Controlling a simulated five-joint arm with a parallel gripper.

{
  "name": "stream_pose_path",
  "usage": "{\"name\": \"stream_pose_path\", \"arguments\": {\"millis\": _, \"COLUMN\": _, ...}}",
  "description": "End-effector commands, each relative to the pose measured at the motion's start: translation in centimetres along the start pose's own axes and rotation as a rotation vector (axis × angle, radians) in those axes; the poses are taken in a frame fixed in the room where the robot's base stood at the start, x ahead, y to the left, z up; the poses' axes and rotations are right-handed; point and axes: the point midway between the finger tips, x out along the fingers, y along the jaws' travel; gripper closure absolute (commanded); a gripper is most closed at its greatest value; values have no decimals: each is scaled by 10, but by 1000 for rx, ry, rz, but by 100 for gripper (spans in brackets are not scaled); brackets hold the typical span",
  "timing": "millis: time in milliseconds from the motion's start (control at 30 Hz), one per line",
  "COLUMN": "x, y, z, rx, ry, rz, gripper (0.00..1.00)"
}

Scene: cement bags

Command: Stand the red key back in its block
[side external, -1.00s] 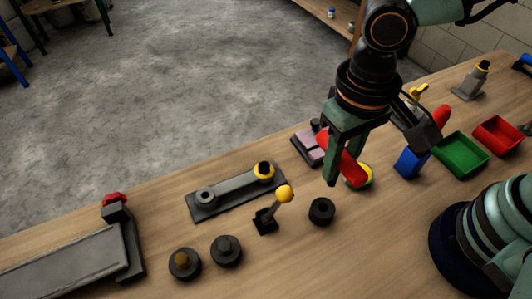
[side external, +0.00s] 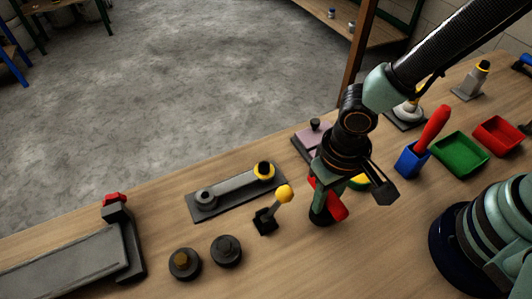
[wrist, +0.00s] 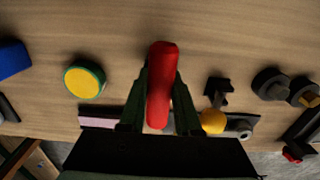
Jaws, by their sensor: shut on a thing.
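The red key (side external: 338,208) is held in my gripper (side external: 322,198), tilted, with its lower right end sticking out past the fingers. In the wrist view the red key (wrist: 160,85) lies between the two fingers of my gripper (wrist: 161,78), which are shut on it. A dark round block with a hole stood on the table at this spot earlier. It is now mostly or wholly covered by my gripper, and I cannot tell whether the key touches it.
A lever with a yellow knob (side external: 284,193) stands close on the left. A yellow and green button (side external: 360,182) is just behind. A blue holder (side external: 412,160) with a red handle (side external: 435,125), a green tray (side external: 460,153) and a red tray (side external: 498,135) are on the right.

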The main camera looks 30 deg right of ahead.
Motion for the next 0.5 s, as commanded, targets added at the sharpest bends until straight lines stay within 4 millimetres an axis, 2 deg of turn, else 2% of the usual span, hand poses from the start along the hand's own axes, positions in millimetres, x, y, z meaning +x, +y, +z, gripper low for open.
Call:
{"name": "stream_pose_path", "arguments": {"millis": 300, "x": 4, "y": 0, "z": 0, "rx": 0, "ry": 0, "rz": 0, "gripper": 100}}
{"name": "stream_pose_path", "arguments": {"millis": 333, "x": 4, "y": 0, "z": 0, "rx": 0, "ry": 1, "rz": -1, "gripper": 57}}
{"name": "stream_pose_path", "arguments": {"millis": 367, "x": 3, "y": 0, "z": 0, "rx": 0, "ry": 1, "rz": -1, "gripper": 45}}
{"name": "stream_pose_path", "arguments": {"millis": 400, "x": 3, "y": 0, "z": 0, "rx": 0, "ry": 1, "rz": -1, "gripper": 38}}
{"name": "stream_pose_path", "arguments": {"millis": 500, "x": 3, "y": 0, "z": 0, "rx": 0, "ry": 1, "rz": -1, "gripper": 38}}
